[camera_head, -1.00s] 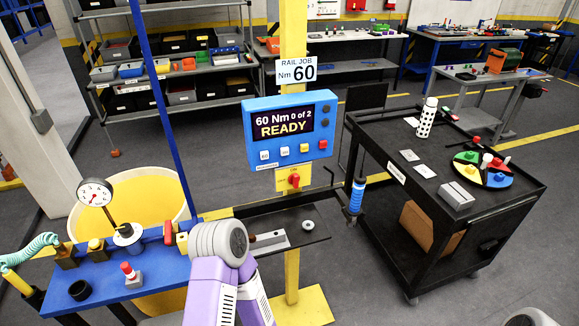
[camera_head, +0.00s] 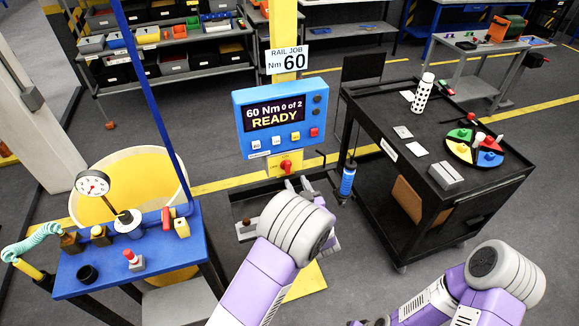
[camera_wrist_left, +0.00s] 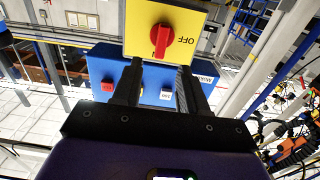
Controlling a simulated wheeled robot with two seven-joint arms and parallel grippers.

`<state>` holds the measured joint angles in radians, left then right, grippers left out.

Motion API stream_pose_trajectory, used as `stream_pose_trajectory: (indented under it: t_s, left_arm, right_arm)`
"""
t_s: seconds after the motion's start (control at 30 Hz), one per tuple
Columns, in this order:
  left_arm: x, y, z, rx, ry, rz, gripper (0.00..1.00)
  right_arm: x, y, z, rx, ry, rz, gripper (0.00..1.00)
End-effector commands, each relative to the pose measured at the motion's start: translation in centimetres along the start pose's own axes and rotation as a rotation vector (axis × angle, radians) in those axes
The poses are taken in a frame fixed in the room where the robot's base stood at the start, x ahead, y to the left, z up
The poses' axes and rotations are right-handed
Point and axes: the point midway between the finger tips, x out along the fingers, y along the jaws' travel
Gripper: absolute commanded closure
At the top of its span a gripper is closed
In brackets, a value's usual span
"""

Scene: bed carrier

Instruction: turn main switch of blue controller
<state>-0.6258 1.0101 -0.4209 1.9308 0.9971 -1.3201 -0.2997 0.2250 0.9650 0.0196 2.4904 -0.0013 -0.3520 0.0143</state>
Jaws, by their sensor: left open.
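The blue controller (camera_head: 284,138) hangs on the yellow post, its screen reading "60 Nm 0 of 2 READY". Below it is the main switch, a red knob (camera_head: 286,167) on a yellow plate. In the left wrist view the red knob (camera_wrist_left: 161,41) stands upright on the yellow plate (camera_wrist_left: 190,18), with "OFF" to its right. My left gripper (camera_head: 297,184) is open and empty, just below and in front of the switch. In the left wrist view its fingertips (camera_wrist_left: 160,66) are spread below the knob, apart from it. My right arm shows at lower right; its gripper is out of view.
A black cart (camera_head: 420,190) with a colored round tray (camera_head: 475,147) stands to the right. A blue table (camera_head: 130,262) with a dial gauge (camera_head: 93,184) stands at left. A blue-handled tool (camera_head: 348,178) hangs right of the post. A dark tray (camera_head: 240,205) sits behind my left forearm.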

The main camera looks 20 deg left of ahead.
Motion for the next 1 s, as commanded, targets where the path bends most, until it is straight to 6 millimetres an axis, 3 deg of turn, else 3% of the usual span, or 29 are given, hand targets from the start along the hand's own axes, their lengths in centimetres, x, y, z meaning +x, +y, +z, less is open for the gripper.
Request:
stream_pose_trajectory:
  t_s: [0.5,0.87,1.0]
  left_arm:
    - [6.7,-0.1,-0.7,-0.005,0.017,-0.012,0.57]
    - [7.5,0.0,-0.7,-0.004,0.017,-0.009,0.57]
    - [7.4,0.0,-0.7,-0.004,0.016,-0.009,0.74]
  right_arm:
    - [-0.8,-0.3,0.0,0.0,0.001,0.0,0.49]
    - [-0.8,-0.3,0.0,0.0,0.0,0.0,0.49]
    - [-0.8,-0.3,0.0,0.0,0.0,0.0,0.49]
